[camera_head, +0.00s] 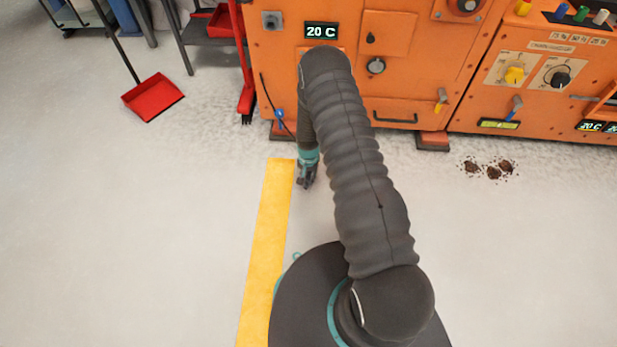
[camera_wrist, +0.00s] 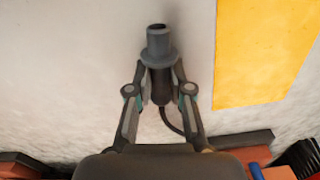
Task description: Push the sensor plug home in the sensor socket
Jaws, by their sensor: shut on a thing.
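My gripper (camera_wrist: 160,74) is shut on the sensor plug (camera_wrist: 159,45), a grey stepped cylinder with a dark body and a black cable that curves away below it. The plug's open end points away from my wrist, over bare floor. In the head view my gripper (camera_head: 306,180) hangs low beside the yellow floor strip, in front of the orange machine and apart from it; the plug is too small to make out there. A grey square fitting with a dark round centre (camera_head: 271,20), which looks like the sensor socket, sits at the machine's upper left.
The orange machine (camera_head: 405,75) stands on feet across the back. A thin dark cable (camera_head: 266,92) hangs at its left side. A red broom (camera_head: 245,95) and a red dustpan (camera_head: 152,97) are at left. Brown debris (camera_head: 493,172) lies at right. The floor around the yellow strip (camera_head: 262,250) is clear.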

